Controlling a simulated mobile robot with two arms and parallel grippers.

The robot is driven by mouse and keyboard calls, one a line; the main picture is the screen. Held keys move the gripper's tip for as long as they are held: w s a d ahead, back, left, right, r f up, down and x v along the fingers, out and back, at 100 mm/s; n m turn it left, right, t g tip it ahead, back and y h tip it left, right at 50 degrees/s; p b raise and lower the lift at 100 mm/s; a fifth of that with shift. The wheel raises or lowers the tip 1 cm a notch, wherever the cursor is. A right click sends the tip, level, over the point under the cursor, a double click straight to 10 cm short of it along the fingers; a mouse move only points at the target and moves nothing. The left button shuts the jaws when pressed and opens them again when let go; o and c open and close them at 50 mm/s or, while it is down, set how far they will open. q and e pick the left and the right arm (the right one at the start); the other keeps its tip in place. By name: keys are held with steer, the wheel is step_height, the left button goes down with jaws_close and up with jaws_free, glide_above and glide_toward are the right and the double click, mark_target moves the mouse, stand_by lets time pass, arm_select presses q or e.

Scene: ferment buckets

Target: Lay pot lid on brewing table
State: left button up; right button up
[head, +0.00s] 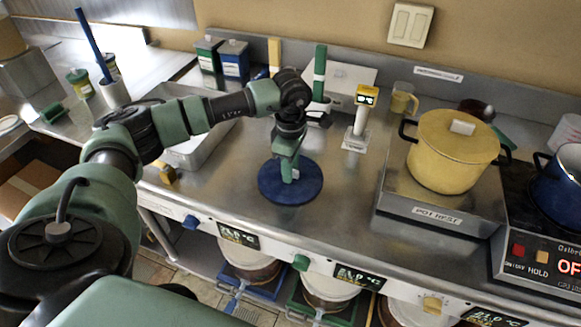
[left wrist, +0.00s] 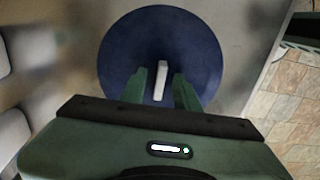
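The pot lid (head: 310,186) is a dark blue disc with a pale upright knob. It appears to lie flat on the steel brewing table (head: 345,215), near its front edge. My left gripper (head: 289,171) points down over the middle of the lid. In the left wrist view the lid (left wrist: 205,50) shows beyond the two green fingers (left wrist: 161,76), which stand apart on either side of the white knob, with a small gap at each side. The gripper is open and holds nothing. My right gripper is not in view.
A yellow lidded pot (head: 440,165) stands on the pot rest (head: 437,217) at right, beside a blue pot (head: 563,185) on the cooktop. A steel basin (head: 205,152) lies left of the lid. A small stand with a display (head: 356,138) is behind. Table between lid and pot rest is clear.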

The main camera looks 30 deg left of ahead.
arm_select(q)
steer(key=shift+r, duration=0.25)
steer(key=shift+w+r, duration=0.1)
steer(key=shift+r, duration=0.2)
step_height(320, 180, up, 11)
steer(key=b, duration=0.2)
steer(key=shift+r+b, duration=0.15)
steer(key=shift+b, duration=0.15)
